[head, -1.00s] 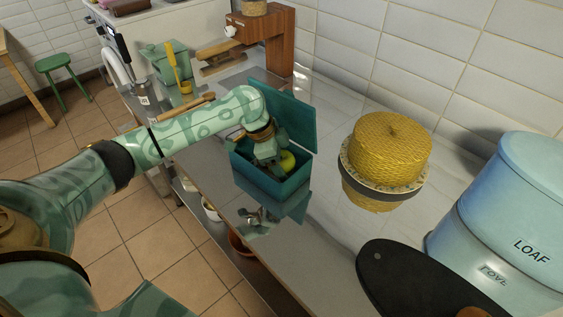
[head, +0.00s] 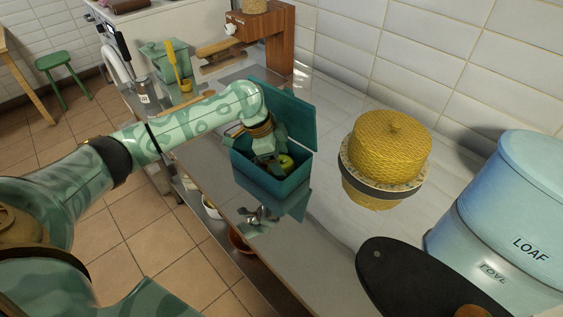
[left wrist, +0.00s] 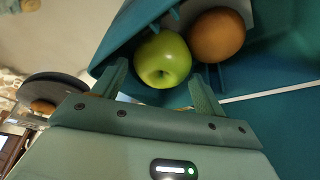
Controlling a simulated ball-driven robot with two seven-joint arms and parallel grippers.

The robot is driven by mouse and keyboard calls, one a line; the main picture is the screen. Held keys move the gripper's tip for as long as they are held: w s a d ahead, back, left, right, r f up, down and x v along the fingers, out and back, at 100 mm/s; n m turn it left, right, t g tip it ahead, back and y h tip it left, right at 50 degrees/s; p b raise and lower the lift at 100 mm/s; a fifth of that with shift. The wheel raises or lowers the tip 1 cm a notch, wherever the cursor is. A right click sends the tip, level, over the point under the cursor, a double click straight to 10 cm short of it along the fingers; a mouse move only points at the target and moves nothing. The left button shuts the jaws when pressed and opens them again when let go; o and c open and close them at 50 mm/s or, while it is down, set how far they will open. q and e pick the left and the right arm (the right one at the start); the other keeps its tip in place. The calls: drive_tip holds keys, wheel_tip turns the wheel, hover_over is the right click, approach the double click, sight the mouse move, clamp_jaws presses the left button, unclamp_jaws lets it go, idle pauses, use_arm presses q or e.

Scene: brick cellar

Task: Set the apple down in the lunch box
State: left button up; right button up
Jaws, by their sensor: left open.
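The green apple (head: 286,163) sits inside the teal lunch box (head: 262,181), whose lid (head: 283,110) stands open at the back. The left wrist view shows the apple (left wrist: 163,60) beside a brown-orange round fruit (left wrist: 217,36) in the box. My left gripper (head: 270,163) is at the box opening, beside the apple. In the left wrist view its two fingers (left wrist: 162,90) are spread apart, with the apple just beyond and between their tips. Whether a finger touches the apple I cannot tell. My right gripper is not in view.
A yellow woven dome (head: 391,146) on a round stand is right of the box. A blue loaf bin (head: 510,215) and a dark board (head: 420,280) are at the right front. A wooden machine (head: 268,35) stands behind.

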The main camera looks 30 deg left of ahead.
use_arm(q)
drive_tip(key=p+v, duration=0.3)
drive_tip(key=v, duration=0.8)
drive_tip(key=shift+s, duration=0.1)
